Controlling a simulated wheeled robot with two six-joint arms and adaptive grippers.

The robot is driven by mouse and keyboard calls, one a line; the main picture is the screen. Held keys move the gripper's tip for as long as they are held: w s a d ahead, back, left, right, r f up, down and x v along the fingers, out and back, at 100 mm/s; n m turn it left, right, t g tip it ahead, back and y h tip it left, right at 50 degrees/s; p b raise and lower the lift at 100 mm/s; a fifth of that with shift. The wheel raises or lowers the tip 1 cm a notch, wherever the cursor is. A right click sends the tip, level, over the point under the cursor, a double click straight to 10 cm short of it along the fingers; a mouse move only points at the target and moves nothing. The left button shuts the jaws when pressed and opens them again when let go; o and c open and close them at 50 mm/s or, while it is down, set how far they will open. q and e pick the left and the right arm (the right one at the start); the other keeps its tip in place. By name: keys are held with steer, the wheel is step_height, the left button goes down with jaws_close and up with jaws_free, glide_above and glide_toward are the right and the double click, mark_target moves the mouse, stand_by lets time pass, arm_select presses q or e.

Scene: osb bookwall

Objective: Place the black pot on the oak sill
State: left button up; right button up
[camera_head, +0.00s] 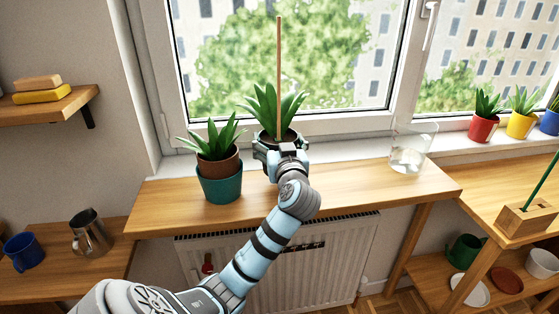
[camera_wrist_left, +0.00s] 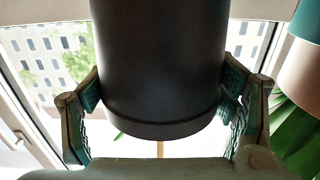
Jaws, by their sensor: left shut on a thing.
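The black pot (camera_head: 264,139) holds a spiky green plant with a tall thin wooden stake. It stands upright over the back part of the oak sill (camera_head: 345,190), near the window. My left gripper (camera_head: 281,153) is shut around the pot from the front, one finger on each side. In the left wrist view the dark pot body (camera_wrist_left: 160,70) fills the middle between the two fingers (camera_wrist_left: 165,112). The pot's base is hidden behind my gripper in the head view and cut off in the wrist view, so I cannot tell whether it touches the sill. My right gripper is not in view.
A terracotta pot with a plant in a teal pot (camera_head: 221,184) stands close to the left. A glass vessel (camera_head: 408,150) stands on the sill to the right. The window (camera_head: 300,122) is just behind. Bare sill lies between the gripper and the glass.

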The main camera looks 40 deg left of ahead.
arm_select(q)
step_height(320, 180, down, 4)
steer(key=shift+r+b, duration=0.25)
steer(key=shift+b, duration=0.2)
steer(key=shift+f, duration=0.25)
steer(key=o, duration=1.4)
steer(key=shift+s+d+r, duration=0.1)
steer(key=shift+d+r, duration=0.1)
steer(key=shift+d, duration=0.05)
steer(key=v, duration=1.1)
steer(key=shift+s+d+p, duration=0.25)
steer(key=shift+d+p, duration=0.05)
steer(key=shift+p, duration=0.1)
